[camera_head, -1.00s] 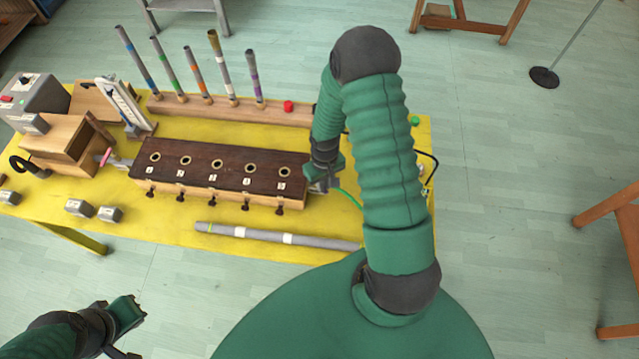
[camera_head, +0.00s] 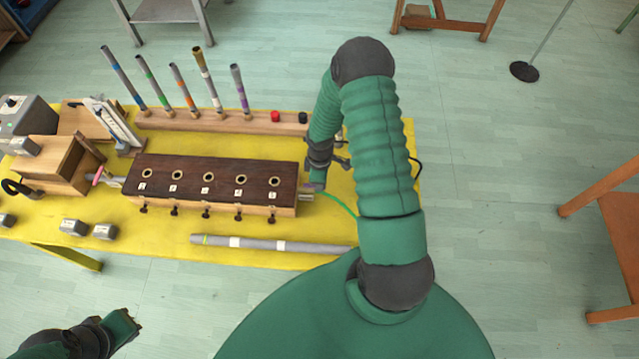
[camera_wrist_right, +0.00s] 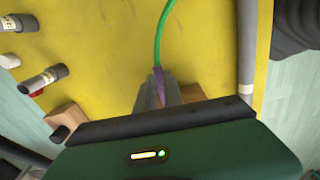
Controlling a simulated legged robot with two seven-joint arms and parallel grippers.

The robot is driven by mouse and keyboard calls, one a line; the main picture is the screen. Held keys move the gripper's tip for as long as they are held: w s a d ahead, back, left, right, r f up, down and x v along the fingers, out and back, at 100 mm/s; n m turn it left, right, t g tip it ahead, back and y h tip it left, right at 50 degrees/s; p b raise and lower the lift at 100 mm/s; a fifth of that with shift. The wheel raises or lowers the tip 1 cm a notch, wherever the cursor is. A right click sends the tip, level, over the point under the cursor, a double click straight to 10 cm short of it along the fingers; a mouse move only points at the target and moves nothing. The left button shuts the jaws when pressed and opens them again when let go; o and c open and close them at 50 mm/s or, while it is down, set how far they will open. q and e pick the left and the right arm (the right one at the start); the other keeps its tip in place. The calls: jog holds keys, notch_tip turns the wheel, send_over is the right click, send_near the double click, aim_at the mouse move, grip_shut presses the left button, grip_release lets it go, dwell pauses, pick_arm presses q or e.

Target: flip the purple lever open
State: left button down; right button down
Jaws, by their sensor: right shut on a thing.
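The purple lever (camera_wrist_right: 160,80) shows in the right wrist view as a small purple piece at the end of a green hose. It lies between the grey fingers of my right gripper (camera_wrist_right: 165,93), which is shut on it; the fingers and the gripper body hide most of it. In the head view my right gripper (camera_head: 317,184) is low at the right end of the dark-topped wooden box (camera_head: 220,171). My left gripper (camera_head: 122,327) is at the lower left, away from the table; its finger gap is not clear.
The yellow table (camera_head: 130,240) also holds a long grey tube (camera_head: 265,243) in front of the box and a wooden rack (camera_head: 235,121) with several upright tubes behind it. Grey weights (camera_head: 73,227) lie at the left. A green hose (camera_head: 338,205) curves beside my right gripper.

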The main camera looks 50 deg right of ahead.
jog(key=shift+s+a+f+n, duration=0.15)
jog(key=shift+a+f+n, duration=0.05)
jog(key=shift+f+n, duration=0.25)
jog(key=c, duration=1.7)
grip_release()
jog(key=shift+r, duration=0.1)
jog(key=shift+r, duration=0.15)
